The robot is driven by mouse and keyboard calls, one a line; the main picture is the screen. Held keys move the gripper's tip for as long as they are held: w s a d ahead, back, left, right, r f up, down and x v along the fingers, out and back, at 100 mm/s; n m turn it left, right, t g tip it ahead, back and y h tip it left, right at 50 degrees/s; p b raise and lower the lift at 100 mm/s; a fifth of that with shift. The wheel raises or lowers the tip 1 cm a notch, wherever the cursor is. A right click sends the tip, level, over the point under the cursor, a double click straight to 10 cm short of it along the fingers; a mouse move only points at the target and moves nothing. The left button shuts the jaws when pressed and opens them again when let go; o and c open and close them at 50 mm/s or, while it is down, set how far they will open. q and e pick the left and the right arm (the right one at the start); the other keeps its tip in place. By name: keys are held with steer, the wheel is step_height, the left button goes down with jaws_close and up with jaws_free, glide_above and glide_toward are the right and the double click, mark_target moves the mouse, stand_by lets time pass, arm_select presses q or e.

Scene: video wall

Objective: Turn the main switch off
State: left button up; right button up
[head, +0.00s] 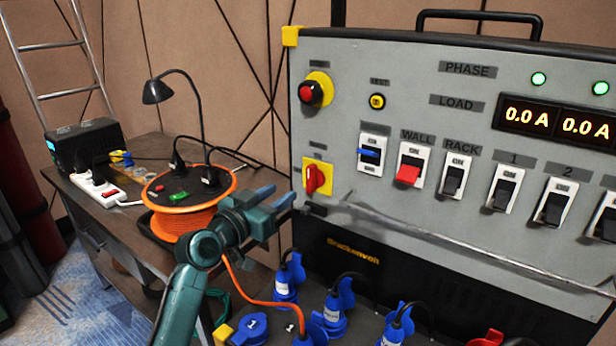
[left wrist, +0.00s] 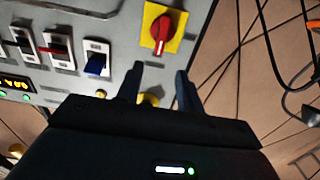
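The main switch (head: 314,179) is a red rotary knob on a yellow plate, at the lower left of the grey panel. Its handle looks roughly upright. In the left wrist view, which is turned over, the red knob (left wrist: 161,30) lies just beyond my fingertips. My left gripper (head: 282,199) is in front of the panel, a little left of and below the knob, with its fingers pointing toward it. The fingers (left wrist: 159,78) are apart with nothing between them, and I see no contact with the knob. My right gripper is not in view.
A red button (head: 311,93) sits above the knob, and a blue-levered breaker (head: 370,153) to its right. A metal rail (head: 440,240) crosses the lower panel. Blue plugs (head: 334,315) stand below. An orange cable reel (head: 190,200) and a lamp (head: 157,92) stand left.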

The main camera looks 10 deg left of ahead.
mark_target(308, 175)
arm_select(q)
steer(key=x, duration=1)
steer(key=shift+w, duration=0.15)
jaws_close()
